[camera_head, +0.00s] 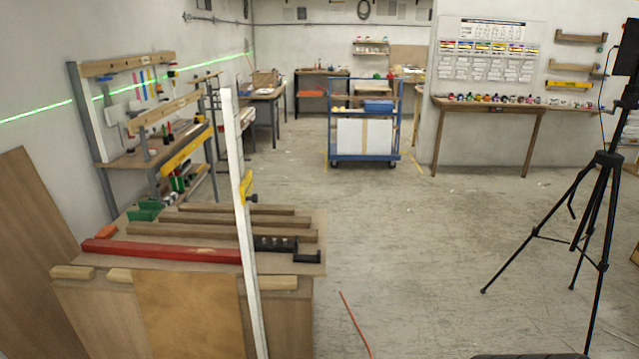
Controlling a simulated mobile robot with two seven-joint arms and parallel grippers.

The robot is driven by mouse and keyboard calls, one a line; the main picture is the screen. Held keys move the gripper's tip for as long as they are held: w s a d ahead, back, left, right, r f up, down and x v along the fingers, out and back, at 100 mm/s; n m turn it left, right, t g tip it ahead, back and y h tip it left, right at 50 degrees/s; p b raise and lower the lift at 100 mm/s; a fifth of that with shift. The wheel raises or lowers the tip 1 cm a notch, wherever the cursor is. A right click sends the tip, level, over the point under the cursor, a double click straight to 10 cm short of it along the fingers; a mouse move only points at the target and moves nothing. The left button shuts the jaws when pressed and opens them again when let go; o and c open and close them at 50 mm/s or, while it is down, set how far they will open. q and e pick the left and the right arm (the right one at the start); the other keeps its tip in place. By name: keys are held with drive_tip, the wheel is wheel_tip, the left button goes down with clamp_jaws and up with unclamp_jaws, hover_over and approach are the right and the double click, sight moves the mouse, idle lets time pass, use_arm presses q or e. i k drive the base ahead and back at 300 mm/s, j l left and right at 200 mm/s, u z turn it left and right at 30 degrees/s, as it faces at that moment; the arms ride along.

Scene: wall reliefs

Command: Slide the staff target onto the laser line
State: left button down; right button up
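A tall white staff (237,200) stands nearly upright, leaning slightly, in front of the workbench at left centre. A small yellow target (247,186) with a dark part at its lower right sits on the staff, well below the staff's top. A green laser line (35,112) runs along the left wall, rising in the picture toward the far corner, and passes behind the tool rack. In the picture the line lies higher than the target. The staff's foot is cut off by the bottom edge. Neither of my grippers shows.
A workbench (290,262) with wooden bars and a red beam (160,251) fills the lower left. A black tripod (590,200) stands at right. A blue cart (362,159) stands farther back. An orange cord (355,325) lies on the open middle floor.

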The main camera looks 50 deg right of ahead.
sight(246, 186)
drive_tip(key=z, duration=1.2)
